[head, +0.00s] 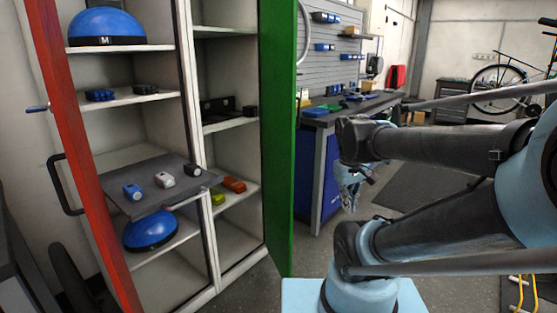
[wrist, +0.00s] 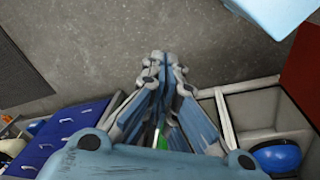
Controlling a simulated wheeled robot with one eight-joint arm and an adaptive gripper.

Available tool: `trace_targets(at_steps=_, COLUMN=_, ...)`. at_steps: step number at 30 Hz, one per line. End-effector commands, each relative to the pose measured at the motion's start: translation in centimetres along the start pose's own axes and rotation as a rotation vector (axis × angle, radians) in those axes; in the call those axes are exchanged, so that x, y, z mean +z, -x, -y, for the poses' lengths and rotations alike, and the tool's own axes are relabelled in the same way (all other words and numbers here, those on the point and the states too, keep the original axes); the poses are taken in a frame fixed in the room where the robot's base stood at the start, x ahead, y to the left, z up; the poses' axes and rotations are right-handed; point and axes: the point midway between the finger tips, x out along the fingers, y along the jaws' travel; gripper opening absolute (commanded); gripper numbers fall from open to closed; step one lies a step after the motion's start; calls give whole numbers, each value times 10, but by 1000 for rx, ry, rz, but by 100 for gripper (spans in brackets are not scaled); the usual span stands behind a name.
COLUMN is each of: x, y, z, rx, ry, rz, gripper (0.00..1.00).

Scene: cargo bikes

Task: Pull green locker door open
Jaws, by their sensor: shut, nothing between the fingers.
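The green locker door (head: 280,140) stands swung out from the right side of the locker in the head view. The locker's right compartment (head: 232,160) lies exposed to the left of the door. My gripper (head: 350,195) is to the right of the door, apart from it in the picture, and hangs downward. In the wrist view, my gripper (wrist: 164,62) has its fingers together with nothing between the tips. A thin strip of the green door (wrist: 160,136) shows between the finger linkages. The door's handle is not visible.
The red locker door (head: 75,150) also stands open at the left. A dark pull-out shelf (head: 150,185) carries small bike lights. Blue helmets (head: 107,26) lie on shelves. A workbench (head: 330,125) with blue drawers stands behind my gripper. Grey floor (wrist: 210,45) is clear below.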

Motion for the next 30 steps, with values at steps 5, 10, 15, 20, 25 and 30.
trace_targets(at_steps=5, x=-41, y=27, z=-4, rx=53, ry=227, rz=56, gripper=0)
trace_targets(at_steps=10, x=-82, y=47, z=-3, rx=106, ry=434, rz=112, gripper=0)
trace_targets(at_steps=15, x=-127, y=64, z=6, rx=159, ry=633, rz=170, gripper=0)
trace_targets(at_steps=20, x=-170, y=77, z=22, rx=208, ry=817, rz=229, gripper=0)
trace_targets(at_steps=25, x=-215, y=87, z=48, rx=263, ry=1004, rz=293, gripper=0)
trace_targets(at_steps=30, x=-259, y=94, z=84, rx=320, ry=1183, rz=360, gripper=0)
